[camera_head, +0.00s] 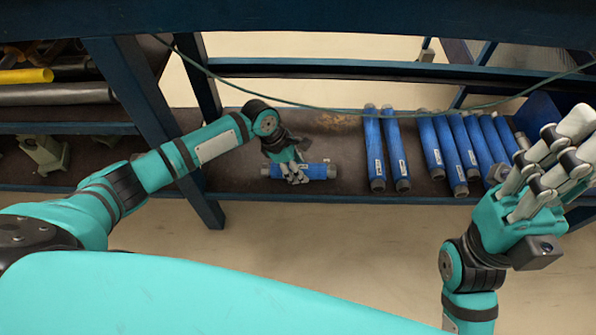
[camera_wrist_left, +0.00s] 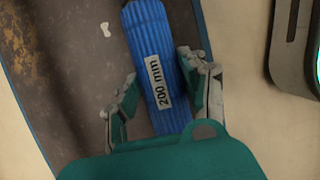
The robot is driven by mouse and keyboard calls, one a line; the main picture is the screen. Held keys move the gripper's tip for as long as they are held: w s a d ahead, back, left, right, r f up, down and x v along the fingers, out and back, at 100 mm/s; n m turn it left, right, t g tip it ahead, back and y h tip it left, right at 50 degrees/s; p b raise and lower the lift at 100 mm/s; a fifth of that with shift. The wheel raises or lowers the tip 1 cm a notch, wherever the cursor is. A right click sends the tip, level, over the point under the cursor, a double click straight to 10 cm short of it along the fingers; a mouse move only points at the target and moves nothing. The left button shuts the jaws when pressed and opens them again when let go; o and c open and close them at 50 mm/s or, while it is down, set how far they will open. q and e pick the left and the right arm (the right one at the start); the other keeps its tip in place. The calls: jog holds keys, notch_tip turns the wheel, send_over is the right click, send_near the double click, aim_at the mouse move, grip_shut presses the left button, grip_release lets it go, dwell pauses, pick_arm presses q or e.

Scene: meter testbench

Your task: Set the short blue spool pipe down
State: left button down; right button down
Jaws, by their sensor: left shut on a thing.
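The short blue spool pipe (camera_head: 318,171) lies level across the picture at the front of the brown shelf, with grey ends. In the left wrist view the pipe (camera_wrist_left: 152,50) carries a white "200 mm" label. My left gripper (camera_head: 295,173) comes down over it and is shut on it near the middle. In the left wrist view the left gripper (camera_wrist_left: 162,95) has a finger on each side of the pipe. Whether the pipe touches the shelf is hard to tell. My right gripper (camera_head: 560,150) is raised at the right, holding nothing that I can see.
Several longer blue pipes (camera_head: 372,150) lie side by side on the shelf (camera_head: 330,125) to the right. A dark blue post (camera_head: 195,80) stands left of the left gripper, and a green cable (camera_head: 300,105) hangs across. The shelf between the short pipe and the long ones is narrow.

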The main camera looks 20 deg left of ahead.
pick_arm(q)
jog(key=shift+w+f, duration=0.1)
jog(key=shift+f, duration=0.1)
jog(key=shift+r, duration=0.1)
jog(key=c, duration=0.7)
grip_release()
jog(key=shift+f, duration=0.2)
jog(key=shift+r, duration=0.1)
